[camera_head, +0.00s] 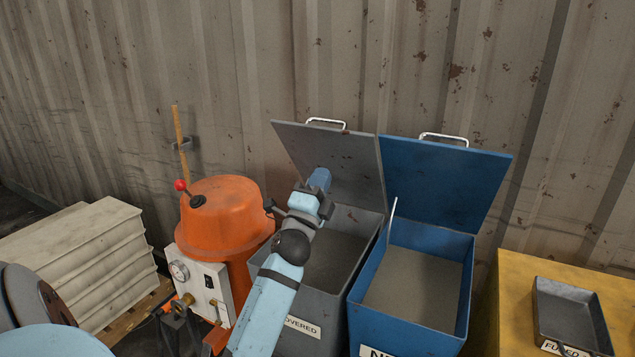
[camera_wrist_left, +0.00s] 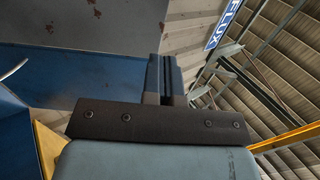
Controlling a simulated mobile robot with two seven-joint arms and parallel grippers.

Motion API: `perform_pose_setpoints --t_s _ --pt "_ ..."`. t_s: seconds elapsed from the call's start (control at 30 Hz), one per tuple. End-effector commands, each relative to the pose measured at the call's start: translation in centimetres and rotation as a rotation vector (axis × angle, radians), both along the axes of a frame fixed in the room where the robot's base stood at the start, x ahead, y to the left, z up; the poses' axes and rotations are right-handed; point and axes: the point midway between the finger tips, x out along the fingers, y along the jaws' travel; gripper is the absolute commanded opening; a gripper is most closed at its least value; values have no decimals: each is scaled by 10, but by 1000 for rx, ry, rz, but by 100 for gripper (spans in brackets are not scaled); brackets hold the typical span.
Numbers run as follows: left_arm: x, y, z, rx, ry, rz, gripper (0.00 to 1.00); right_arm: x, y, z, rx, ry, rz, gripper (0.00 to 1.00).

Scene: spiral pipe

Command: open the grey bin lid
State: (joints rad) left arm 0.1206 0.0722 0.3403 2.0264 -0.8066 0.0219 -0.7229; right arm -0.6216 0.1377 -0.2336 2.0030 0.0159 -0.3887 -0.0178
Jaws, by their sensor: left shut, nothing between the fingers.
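The grey bin (camera_head: 335,262) stands open, with grainy grey-brown fill inside. Its grey lid (camera_head: 335,150) is raised, leaning back toward the corrugated wall, with a pale handle (camera_head: 326,122) on its top edge. My left arm reaches over the bin from the lower left. My left gripper (camera_head: 319,181) is in front of the lid's inner face and hides part of it; I cannot tell whether it touches the lid. Its fingers show closed together and empty in the left wrist view (camera_wrist_left: 165,78). My right gripper is not in view.
A blue bin (camera_head: 415,290) with its raised blue lid (camera_head: 445,180) stands close on the right. An orange machine (camera_head: 222,225) stands on the left, beside stacked pale slabs (camera_head: 85,250). A dark tray (camera_head: 570,315) rests on a yellow surface (camera_head: 520,290) at right.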

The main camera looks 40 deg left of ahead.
Motion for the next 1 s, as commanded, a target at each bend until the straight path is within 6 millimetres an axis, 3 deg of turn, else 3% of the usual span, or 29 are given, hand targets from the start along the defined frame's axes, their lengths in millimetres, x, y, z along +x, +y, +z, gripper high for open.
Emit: perform_pose_setpoints --t_s 0.1,0.43,1.0 --pt "22 7 20 0 -2 -1 0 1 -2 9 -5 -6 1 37" --pt "66 21 50 -3 0 -2 0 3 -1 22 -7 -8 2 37" --pt "77 24 56 -3 3 -3 0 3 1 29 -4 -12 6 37"
